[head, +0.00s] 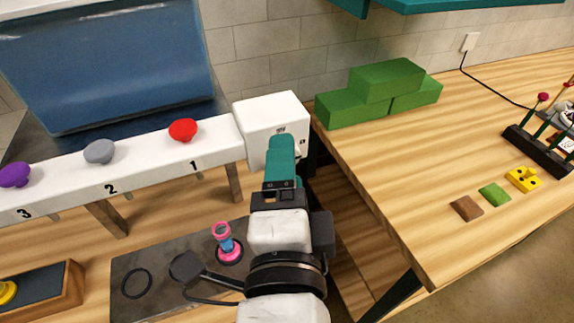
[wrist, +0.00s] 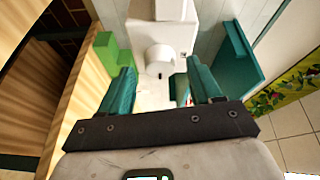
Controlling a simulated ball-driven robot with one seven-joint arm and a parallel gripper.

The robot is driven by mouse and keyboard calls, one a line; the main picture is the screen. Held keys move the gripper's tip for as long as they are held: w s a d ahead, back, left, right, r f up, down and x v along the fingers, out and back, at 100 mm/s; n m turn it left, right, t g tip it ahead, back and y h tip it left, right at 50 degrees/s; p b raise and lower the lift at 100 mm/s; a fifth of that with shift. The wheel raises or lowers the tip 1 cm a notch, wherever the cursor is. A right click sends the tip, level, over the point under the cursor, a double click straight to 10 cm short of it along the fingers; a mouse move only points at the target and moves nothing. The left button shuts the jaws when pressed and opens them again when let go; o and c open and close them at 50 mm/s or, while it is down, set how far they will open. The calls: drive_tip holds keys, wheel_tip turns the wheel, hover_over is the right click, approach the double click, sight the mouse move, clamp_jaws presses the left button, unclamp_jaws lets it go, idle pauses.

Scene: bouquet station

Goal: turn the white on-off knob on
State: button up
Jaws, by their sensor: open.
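The white knob (wrist: 160,58) shows in the wrist view on the front of a white box (wrist: 172,12). It looks round, with a small dark mark near its lower edge. My gripper (wrist: 161,72) has its teal fingers apart, one on each side of the knob in the picture. Nothing is between them that I can see held, and I cannot tell whether the knob is within their reach. In the head view my gripper (head: 281,142) is in front of the white box (head: 258,112) and hides the knob.
A white rail (head: 140,160) with red (head: 183,130), grey (head: 99,152) and purple (head: 14,175) buttons runs left from the box. Green blocks (head: 352,108) stand right of it on the wooden table (head: 430,190). A pink and blue item (head: 227,243) stands lower left of my gripper.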

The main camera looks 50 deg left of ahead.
drive_tip(key=p+v, duration=0.3)
drive_tip(key=v, duration=0.6)
drive_tip(key=shift+s+d, duration=0.2)
drive_tip(key=shift+d, duration=0.05)
idle(0.4)
